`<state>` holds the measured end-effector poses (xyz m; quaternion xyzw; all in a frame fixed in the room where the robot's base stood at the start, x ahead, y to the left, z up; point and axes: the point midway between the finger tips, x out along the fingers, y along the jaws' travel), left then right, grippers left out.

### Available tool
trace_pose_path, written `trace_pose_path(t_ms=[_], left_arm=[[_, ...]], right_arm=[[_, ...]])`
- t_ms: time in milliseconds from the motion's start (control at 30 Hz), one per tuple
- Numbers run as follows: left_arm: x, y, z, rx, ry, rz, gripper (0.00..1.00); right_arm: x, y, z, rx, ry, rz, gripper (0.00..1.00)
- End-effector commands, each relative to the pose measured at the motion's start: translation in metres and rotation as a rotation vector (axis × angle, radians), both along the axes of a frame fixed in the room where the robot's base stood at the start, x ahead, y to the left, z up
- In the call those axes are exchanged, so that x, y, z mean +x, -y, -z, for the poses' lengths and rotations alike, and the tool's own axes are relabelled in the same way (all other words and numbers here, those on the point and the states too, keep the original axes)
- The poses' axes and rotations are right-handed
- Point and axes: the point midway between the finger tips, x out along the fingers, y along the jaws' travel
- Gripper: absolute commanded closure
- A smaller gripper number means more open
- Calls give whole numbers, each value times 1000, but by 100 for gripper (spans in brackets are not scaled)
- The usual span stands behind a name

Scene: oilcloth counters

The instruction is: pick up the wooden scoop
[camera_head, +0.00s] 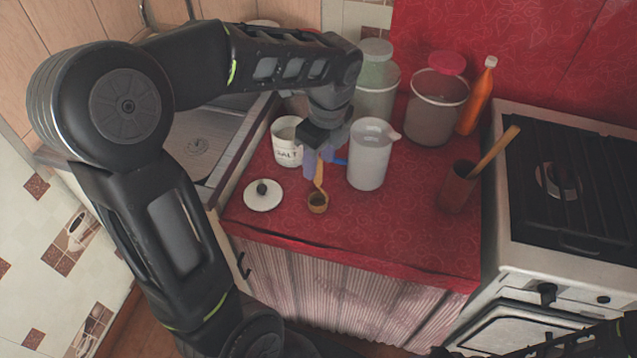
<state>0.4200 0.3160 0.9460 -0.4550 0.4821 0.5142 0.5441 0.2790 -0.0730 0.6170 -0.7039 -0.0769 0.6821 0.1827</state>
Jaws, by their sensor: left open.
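The wooden scoop (317,203) is on the red oilcloth near the counter's front edge, its round bowl toward me and its light handle pointing up to the back. My left gripper (319,166) points down from above at the handle, with its bluish fingers apart. The handle shows between the fingers from this angle; I cannot tell whether they touch it. The upper end of the handle is hidden by the gripper. No fingers of my right gripper show.
A white salt canister (288,146) stands left of the gripper, and a white pitcher (369,160) close on its right. A white lid (263,194) lies left of the scoop. Jars, an orange bottle (477,100) and a utensil pot (457,188) stand farther right, beside the stove (560,240).

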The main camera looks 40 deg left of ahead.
Motion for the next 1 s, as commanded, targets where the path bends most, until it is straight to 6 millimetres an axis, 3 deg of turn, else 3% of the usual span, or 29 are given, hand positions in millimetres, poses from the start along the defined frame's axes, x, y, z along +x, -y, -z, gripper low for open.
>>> trace_pose_path(t_ms=[333,700,1000], left_arm=[[1,-1,6,0,-1,0,57],[3,-8,50,-1,-1,-1,57],[3,-8,52,-1,1,-1,57]], right_arm=[[0,0,-2,0,0,0,64],[0,0,-6,0,0,0,64],[0,0,-6,0,0,0,64]])
